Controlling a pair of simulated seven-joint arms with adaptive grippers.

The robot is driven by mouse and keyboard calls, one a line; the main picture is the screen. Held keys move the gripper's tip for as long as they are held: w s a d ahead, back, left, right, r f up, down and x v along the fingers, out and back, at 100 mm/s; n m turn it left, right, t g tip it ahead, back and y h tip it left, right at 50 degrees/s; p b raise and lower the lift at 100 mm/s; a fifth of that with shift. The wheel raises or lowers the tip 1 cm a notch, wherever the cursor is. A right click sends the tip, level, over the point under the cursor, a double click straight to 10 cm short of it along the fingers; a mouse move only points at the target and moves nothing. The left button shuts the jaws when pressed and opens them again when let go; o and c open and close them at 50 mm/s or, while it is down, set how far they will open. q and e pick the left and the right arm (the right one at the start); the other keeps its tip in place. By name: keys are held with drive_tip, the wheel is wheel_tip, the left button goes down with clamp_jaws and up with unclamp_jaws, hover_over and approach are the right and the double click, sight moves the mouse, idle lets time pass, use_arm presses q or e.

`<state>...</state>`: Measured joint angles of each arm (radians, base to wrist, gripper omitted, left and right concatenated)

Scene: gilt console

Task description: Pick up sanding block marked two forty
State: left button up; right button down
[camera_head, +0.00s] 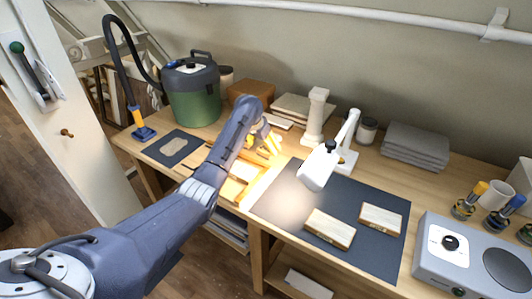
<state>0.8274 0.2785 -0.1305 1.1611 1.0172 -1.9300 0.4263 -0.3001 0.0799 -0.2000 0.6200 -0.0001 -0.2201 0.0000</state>
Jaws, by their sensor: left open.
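Two pale wooden blocks lie flat on the dark mat (290,200) at the right of the bench. The left block (331,229) is nearer the front edge, and the right block (380,218) is a little farther back. Their front edges seem to carry small marks, too small to read, so I cannot tell which is marked two forty. My left arm reaches in from the lower left. My left gripper (268,139) is open over the bench, behind and left of both blocks and apart from them. My right gripper is not in view.
A white lamp (318,168) stands just behind the blocks and lights the mat. A grey machine (430,262) and several brushes or jars are at the right. A green vacuum (192,95), a white post (315,115) and grey stacked sheets (414,145) stand at the back.

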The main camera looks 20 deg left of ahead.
sight(265, 149)
use_arm(q)
drive_tip(key=shift+x, duration=1.95)
drive_tip(key=shift+s, duration=0.1)
drive_tip(key=c, duration=1.3)
